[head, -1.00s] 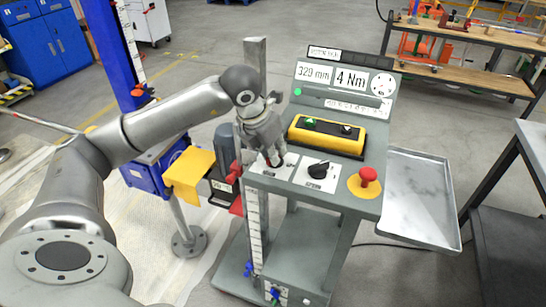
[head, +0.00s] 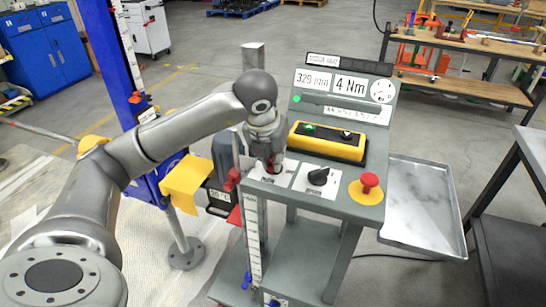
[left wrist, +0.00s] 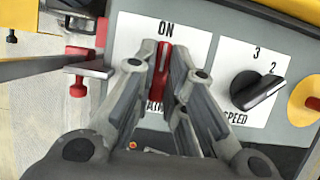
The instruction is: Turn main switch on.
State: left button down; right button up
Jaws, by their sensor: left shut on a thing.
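The main switch is a red handle (left wrist: 163,70) on a white plate in the left wrist view. It points up the picture towards the word ON, and part of the lower label is hidden behind my fingers. My left gripper (left wrist: 162,62) is shut on this handle, with one finger on each side. In the head view, my left gripper (head: 272,162) reaches down onto the left part of the grey control console (head: 330,205) and hides most of the switch. My right gripper is not in view.
A black speed knob (head: 318,176) sits right of the switch, then a red emergency button (head: 369,182). A yellow-framed box (head: 328,145) with a green button lies behind them. A grey side tray (head: 425,215) is at the right. A red-handled clamp (left wrist: 78,78) stands close left of the switch.

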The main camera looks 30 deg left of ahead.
pick_arm(q)
jog(key=shift+s+f, duration=0.1)
jog(key=shift+f, duration=0.05)
jog(key=c, duration=1.5)
grip_release()
jog(key=v, duration=1.2)
